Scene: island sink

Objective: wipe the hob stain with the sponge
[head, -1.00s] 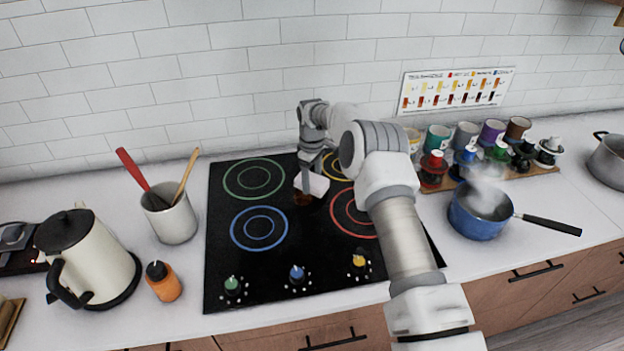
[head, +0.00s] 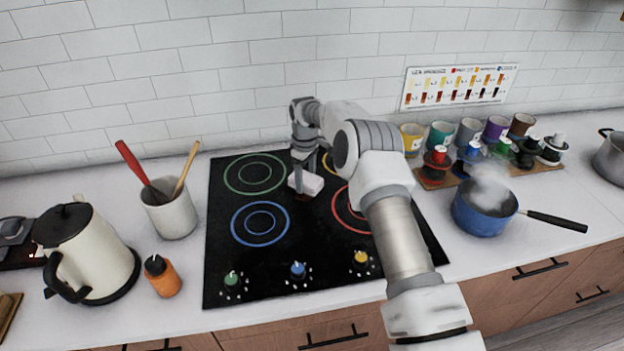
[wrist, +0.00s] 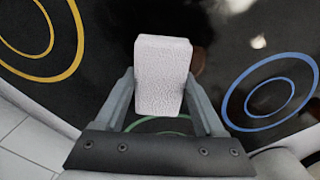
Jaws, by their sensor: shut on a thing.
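The sponge (head: 307,183) is a pale, whitish block held at the middle of the black hob (head: 270,274). My gripper (head: 299,172) is shut on it from above. In the wrist view the sponge (wrist: 162,75) sits between the two fingers of my gripper (wrist: 163,98), over the glossy hob. The brown stain (head: 304,198) shows only as a small dark patch at the lower edge of the sponge. A brownish patch also shows beside the sponge in the wrist view (wrist: 198,61). The sponge hides part of it, and I cannot tell whether they touch.
A steaming blue pot (head: 480,214) stands right of the hob, its handle pointing right. Left are a kettle (head: 90,250), an orange bottle (head: 163,277) and a utensil crock (head: 170,214). Several cups and bottles stand at the back right. My arm covers the hob's right side.

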